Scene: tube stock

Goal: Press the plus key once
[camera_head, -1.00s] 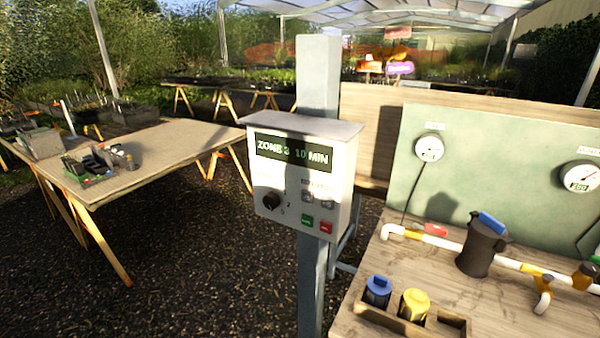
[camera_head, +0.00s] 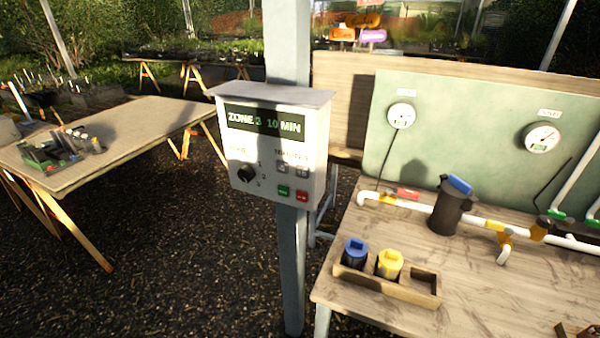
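The control box (camera_head: 268,150) is mounted on a grey post in the middle of the head view. Its dark display (camera_head: 264,123) reads "ZONE 3 10 MIN". A black rotary knob (camera_head: 246,173) sits at its lower left. Two small grey keys (camera_head: 292,171) sit under a minutes label at the right; their symbols are too small to read, so I cannot tell which is plus. Below them are a green key (camera_head: 283,191) and a red key (camera_head: 302,195). Neither of my grippers shows in this view.
A wooden bench (camera_head: 400,312) at the right holds a small wooden rack (camera_head: 411,293) with a blue-capped and a yellow-capped container, white pipes and a dark canister (camera_head: 447,212). A green gauge panel (camera_head: 470,140) stands behind. A table (camera_head: 110,145) is at left.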

